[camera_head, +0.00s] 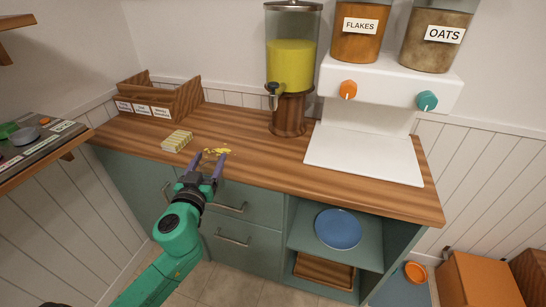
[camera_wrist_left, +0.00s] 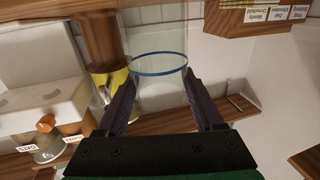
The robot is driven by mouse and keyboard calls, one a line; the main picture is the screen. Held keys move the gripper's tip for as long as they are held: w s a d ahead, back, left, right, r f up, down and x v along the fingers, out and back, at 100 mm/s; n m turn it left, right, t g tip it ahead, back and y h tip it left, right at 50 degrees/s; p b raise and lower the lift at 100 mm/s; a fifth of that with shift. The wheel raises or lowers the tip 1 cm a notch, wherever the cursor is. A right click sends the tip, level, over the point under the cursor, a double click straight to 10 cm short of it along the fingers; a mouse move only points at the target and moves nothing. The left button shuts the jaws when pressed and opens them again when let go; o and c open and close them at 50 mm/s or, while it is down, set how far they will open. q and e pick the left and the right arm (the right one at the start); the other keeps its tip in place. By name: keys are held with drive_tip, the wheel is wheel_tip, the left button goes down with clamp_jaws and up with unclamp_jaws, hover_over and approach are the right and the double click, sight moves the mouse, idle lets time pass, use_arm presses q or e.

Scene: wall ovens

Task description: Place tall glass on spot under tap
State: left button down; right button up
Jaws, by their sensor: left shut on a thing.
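My left gripper (camera_head: 209,163) is in front of the counter's front edge, its fingers pointing toward the back. It is shut on a clear tall glass with a blue rim (camera_wrist_left: 160,56), which shows between the fingers in the left wrist view. In the head view the glass is hardly visible. The drink dispenser (camera_head: 291,60) holds yellow liquid and stands on a round wooden base. Its dark tap (camera_head: 273,93) points down on its left front side, to the right of and beyond my gripper. No marked spot under the tap can be made out. My right gripper is not in view.
The wooden counter (camera_head: 245,165) is clear in front of the dispenser. A small yellow patch (camera_head: 217,152) and a striped block (camera_head: 177,141) are near my gripper. A wooden box (camera_head: 160,100) stands at left; a white cereal dispenser (camera_head: 364,150) stands at right.

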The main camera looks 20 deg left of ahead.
use_arm(q)
drive_tip(key=s+d+f+m+h, duration=0.2)
drive_tip(key=s+d+f+h, duration=0.2)
drive_tip(key=s+d+f, duration=0.8)
drive_tip(key=d+f, duration=0.3)
drive_tip(key=d, duration=0.1)
drive_tip(key=shift+f+m+t, duration=0.2)
drive_tip(key=shift+m+t, duration=0.1)
drive_tip(key=shift+m, duration=0.1)
